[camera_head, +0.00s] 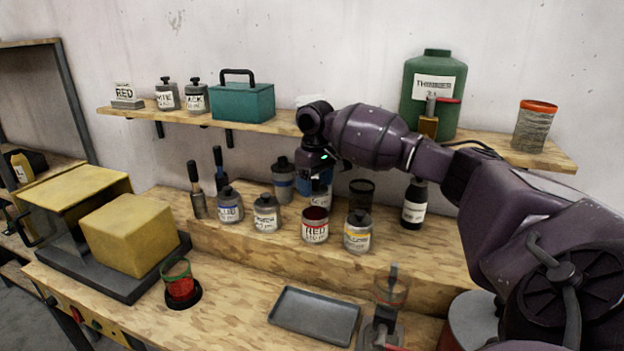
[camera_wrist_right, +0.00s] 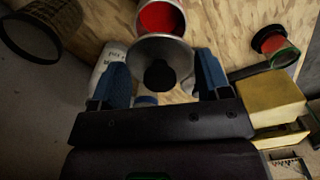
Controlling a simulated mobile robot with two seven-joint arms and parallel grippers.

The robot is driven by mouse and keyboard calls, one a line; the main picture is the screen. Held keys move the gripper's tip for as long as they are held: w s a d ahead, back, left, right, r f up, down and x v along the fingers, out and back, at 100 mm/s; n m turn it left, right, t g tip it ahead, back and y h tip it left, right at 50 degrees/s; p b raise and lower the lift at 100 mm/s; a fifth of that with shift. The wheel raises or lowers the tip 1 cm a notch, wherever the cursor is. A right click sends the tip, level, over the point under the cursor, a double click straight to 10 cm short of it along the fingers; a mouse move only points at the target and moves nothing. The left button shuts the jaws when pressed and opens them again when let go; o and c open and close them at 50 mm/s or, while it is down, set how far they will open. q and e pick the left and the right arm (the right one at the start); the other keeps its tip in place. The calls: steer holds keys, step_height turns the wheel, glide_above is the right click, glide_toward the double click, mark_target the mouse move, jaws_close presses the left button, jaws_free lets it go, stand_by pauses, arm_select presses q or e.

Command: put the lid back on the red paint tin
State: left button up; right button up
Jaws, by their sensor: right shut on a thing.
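The red paint tin (camera_head: 315,231) stands open on the raised wooden step, its dark red inside showing. It also shows in the right wrist view at the top, with bright red paint (camera_wrist_right: 160,16) inside. My right gripper (camera_head: 314,180) is above and slightly behind the tin in the head view. In the right wrist view, its blue fingers (camera_wrist_right: 162,78) are shut on the grey round lid (camera_wrist_right: 136,48) with a black knob. The lid is close to the tin's mouth and overlaps its near edge in that view; whether they touch I cannot tell. My left gripper is not in view.
A yellow-labelled tin (camera_head: 358,232) stands right beside the red tin, and a dark mesh cup (camera_head: 362,190) behind it. Other lidded tins, such as the white one (camera_head: 266,214), stand to the left. An empty grey tray (camera_head: 314,316) lies in front.

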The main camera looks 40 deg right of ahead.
steer(key=shift+f, duration=2.9)
steer(key=shift+f, duration=0.2)
stand_by(0.3)
steer(key=o, duration=1)
steer(key=shift+r, duration=0.1)
steer(key=shift+r, duration=3.45)
